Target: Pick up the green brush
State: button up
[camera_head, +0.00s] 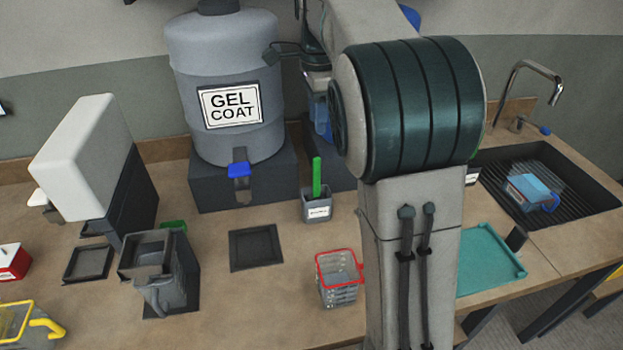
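A slim green upright handle (317,178), which looks like the green brush, stands in a small grey holder (317,209) with a white label. The holder sits on the bench in front of the dark plinth, left of my arm. The lower end of the handle is hidden inside the holder, so I cannot see any bristles. My arm fills the centre right of the view and hides part of the bench. I cannot make out my gripper's fingers in this view.
A grey GEL COAT drum (226,90) stands behind the holder. A red-rimmed basket (339,279), a flat dark tray (256,247) and a dark grey container (160,270) stand in front. A teal tray (490,258) and a sink (510,205) are at right.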

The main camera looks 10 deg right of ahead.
aim_at(317, 158)
jog(key=f, duration=0.8)
jog(key=shift+w, duration=0.2)
jog(key=shift+s+f+p, duration=0.2)
jog(key=shift+f+p, duration=0.15)
jog(key=shift+f, duration=2.45)
jog(key=shift+c, duration=0.4)
grip_shut()
